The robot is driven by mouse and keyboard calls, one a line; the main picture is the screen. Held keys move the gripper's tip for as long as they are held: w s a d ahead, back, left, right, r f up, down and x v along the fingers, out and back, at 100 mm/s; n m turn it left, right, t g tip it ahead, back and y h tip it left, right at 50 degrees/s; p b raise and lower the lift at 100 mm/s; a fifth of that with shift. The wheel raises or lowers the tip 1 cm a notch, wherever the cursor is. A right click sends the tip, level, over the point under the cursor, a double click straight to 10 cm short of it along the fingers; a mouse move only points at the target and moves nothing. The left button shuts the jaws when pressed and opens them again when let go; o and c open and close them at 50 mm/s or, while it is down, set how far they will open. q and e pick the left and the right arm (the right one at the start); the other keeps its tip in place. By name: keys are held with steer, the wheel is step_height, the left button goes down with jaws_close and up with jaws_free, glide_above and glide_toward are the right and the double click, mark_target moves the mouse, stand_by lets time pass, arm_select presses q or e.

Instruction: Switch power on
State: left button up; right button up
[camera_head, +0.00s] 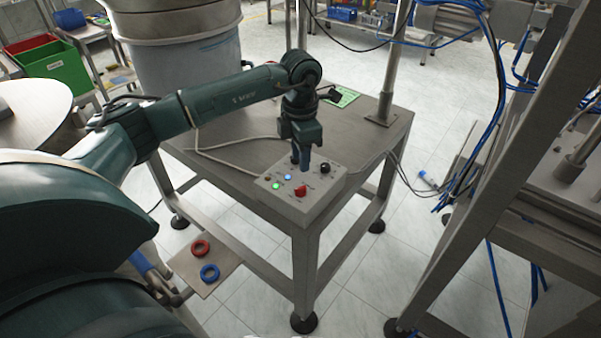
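The grey control box (318,200) sits on the near corner of the metal table. Its top carries a red switch (300,190), a black knob (325,167), a lit blue light (288,177) and a lit green light (276,185). My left arm reaches in from the left, and its gripper (303,167) points down just above the box, behind the red switch and left of the black knob. The fingers look close together; whether they are shut or touch the box is unclear. The switch's setting is too small to read. My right gripper is not in view.
The metal table (235,165) also carries a post (391,70) and a green card (343,96). A large metal drum (185,60) stands behind my arm. A metal frame with blue hoses (470,150) is on the right.

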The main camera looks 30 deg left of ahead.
arm_select(q)
steer(key=shift+r, duration=2.25)
